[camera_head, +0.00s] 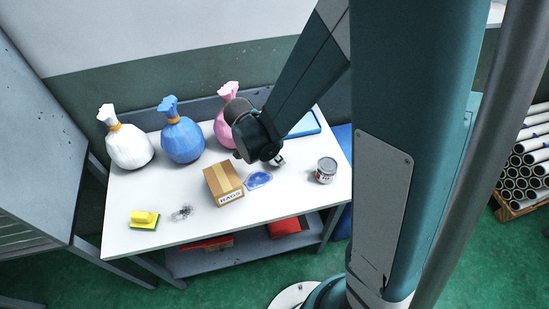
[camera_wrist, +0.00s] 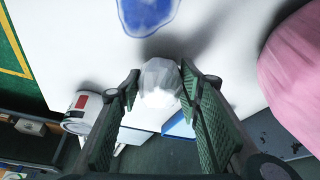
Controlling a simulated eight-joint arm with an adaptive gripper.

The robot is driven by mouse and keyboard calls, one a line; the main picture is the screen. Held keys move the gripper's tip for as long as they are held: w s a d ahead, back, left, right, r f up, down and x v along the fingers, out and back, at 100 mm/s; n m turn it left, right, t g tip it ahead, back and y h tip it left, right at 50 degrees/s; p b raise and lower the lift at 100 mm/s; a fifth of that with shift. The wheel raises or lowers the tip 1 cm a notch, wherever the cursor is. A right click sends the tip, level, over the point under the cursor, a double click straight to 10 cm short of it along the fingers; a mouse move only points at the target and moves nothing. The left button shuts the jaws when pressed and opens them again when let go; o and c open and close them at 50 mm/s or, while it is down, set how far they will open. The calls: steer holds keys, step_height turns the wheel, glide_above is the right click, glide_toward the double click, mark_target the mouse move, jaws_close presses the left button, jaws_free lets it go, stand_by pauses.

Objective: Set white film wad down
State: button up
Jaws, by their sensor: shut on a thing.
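My gripper (camera_wrist: 158,84) is shut on the white film wad (camera_wrist: 160,88), a pale, crumpled, translucent lump between the fingertips in the wrist view. In the head view my gripper (camera_head: 278,160) is over the right part of the white table (camera_head: 170,222), between the pink bag and the can. The wad cannot be made out clearly there. A soft shadow shows on the table beside the wad in the wrist view. I cannot tell how far above the table it is.
A blue film piece (camera_head: 258,179) lies near my gripper. A cardboard box (camera_head: 223,183), a can (camera_head: 326,170), a yellow-green sponge (camera_head: 144,220) and a dark wire tangle (camera_head: 181,213) stand around. White (camera_head: 130,147), blue (camera_head: 183,140) and pink (camera_head: 222,128) bags line the back.

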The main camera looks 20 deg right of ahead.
steer(key=shift+f, duration=0.6)
steer(key=shift+f, duration=0.2)
steer(key=o, duration=0.8)
steer(key=shift+c, duration=0.2)
steer(key=shift+r, duration=0.3)
steer(key=p+v, duration=0.2)
steer(key=v, duration=0.9)
steer(key=shift+a+r, duration=0.2)
steer(key=shift+r, duration=0.15)
steer(key=shift+s, duration=0.1)
